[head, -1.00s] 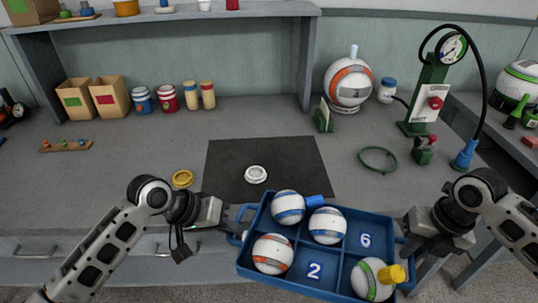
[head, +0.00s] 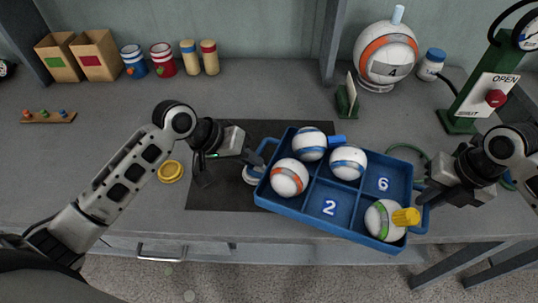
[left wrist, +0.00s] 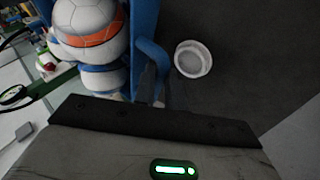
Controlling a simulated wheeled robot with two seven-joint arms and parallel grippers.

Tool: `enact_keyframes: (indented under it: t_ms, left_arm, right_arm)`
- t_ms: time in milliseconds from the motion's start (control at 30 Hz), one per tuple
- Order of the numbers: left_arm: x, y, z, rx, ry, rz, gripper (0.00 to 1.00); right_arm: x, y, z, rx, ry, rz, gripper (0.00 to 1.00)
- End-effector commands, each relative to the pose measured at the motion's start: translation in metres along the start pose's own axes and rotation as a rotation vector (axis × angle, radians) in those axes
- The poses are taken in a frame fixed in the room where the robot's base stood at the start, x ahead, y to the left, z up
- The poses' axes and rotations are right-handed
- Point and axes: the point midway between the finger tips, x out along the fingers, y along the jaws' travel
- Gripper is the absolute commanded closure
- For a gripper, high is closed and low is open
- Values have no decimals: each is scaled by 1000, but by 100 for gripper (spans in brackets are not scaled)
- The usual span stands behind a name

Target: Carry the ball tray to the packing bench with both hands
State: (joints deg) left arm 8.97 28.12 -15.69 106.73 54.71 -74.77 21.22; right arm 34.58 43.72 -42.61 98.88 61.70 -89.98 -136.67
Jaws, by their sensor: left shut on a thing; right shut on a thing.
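The blue ball tray (head: 316,221) is held between my two grippers, above the dark mat and front edge of the bench (head: 120,190). It carries two blue-striped balls (head: 309,145) (head: 348,163), an orange-striped ball (head: 289,178) and a green-striped ball (head: 381,221). Blue and yellow plugs stick up by two balls. Number 2 and 6 compartments show bare floor. My left gripper (head: 260,157) is shut on the left handle, and my right gripper (head: 424,190) on the right handle. The left wrist view shows the handle (left wrist: 151,62) beside an orange-striped ball (left wrist: 88,32). Contact with the bench is unclear.
A white ring (head: 249,176) lies on the mat (head: 220,197), partly hidden by the tray's left handle. A yellow ring (head: 171,171) lies left of it. A large ball (head: 385,55) and a green gauge stand (head: 478,98) stand at the back right. The mat's left part is clear.

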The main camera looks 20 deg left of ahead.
Motion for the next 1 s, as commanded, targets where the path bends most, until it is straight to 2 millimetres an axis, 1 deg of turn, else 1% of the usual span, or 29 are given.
enact_keyframes:
  t_ms: [33,67,100,133,400,467,533,633,800,900,1000]
  left_arm:
    - [-1,-1,-2,0,4,-4,100]
    - [-1,-2,-1,-1,2,-6,80]
    - [-1,-2,-1,-1,2,-6,68]
    - [0,-2,-1,-1,2,-5,66]
    - [-1,-1,0,0,1,-2,66]
    - [-4,-1,0,0,2,-2,66]
    - [-10,-2,0,0,2,-4,66]
    - [-26,-2,0,4,3,-5,66]
    - [-65,-2,0,2,3,-7,66]
    - [-85,-2,0,1,2,-8,66]
    - [-102,-1,0,1,2,-6,66]
  right_arm:
    - [-1,-2,1,3,-2,-5,100]
    - [0,-2,0,3,0,-6,80]
    - [0,-2,0,3,0,-6,68]
    - [0,-2,0,3,0,-5,66]
    - [0,-1,0,1,0,-2,66]
    - [1,-1,0,1,0,-1,66]
    - [3,-1,0,0,0,-1,66]
    - [6,-1,0,0,0,-1,66]
    - [4,-1,0,0,0,0,66]
    - [4,-1,0,0,0,0,66]
    - [4,-1,0,0,0,0,66]
